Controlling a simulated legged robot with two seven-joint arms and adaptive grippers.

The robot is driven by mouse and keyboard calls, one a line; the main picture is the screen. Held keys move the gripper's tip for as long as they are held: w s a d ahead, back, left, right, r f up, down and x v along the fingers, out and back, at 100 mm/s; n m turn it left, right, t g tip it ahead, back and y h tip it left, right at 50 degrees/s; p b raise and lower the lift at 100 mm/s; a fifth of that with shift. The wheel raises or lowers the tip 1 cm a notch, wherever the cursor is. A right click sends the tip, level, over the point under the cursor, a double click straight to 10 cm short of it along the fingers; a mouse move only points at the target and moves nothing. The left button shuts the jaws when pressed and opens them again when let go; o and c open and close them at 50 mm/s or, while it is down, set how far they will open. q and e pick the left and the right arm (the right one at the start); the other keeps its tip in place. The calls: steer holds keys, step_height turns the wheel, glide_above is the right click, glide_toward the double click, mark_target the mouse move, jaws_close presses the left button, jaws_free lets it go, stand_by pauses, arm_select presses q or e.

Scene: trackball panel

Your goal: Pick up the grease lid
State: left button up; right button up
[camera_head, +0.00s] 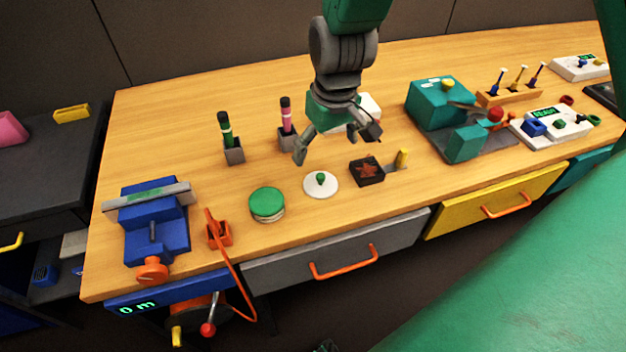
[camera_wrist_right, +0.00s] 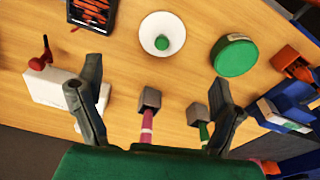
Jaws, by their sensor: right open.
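A round white disc with a green knob (camera_head: 321,186) lies flat on the wooden bench near its front edge. Left of it stands a low round tin with a green top (camera_head: 267,203). The frames do not settle which of the two is the grease lid. My right gripper (camera_head: 338,146) is open and empty, above the bench and behind the white disc, fingers pointing down. In the right wrist view, the white disc (camera_wrist_right: 150,38) lies beyond the open fingers (camera_wrist_right: 150,92), and the green-topped tin (camera_wrist_right: 233,56) lies right of it. My left gripper is out of view.
Pink (camera_head: 287,115) and green (camera_head: 226,128) markers stand in grey holders behind the discs. A dark block with a star-like red shape (camera_head: 367,172) is right of the white disc. A blue vise (camera_head: 152,225) and orange corded tool (camera_head: 218,235) stand left.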

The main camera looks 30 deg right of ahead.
mark_target(321, 176)
steer(key=f, duration=0.5)
steer(key=shift+w+f+b, duration=0.15)
steer(key=shift+w+b, duration=0.2)
steer(key=f, duration=0.5)
steer(key=shift+w+a+f+b, duration=0.15)
steer(key=shift+w+b, duration=0.1)
steer(key=shift+b, duration=0.15)
steer(key=c, duration=1)
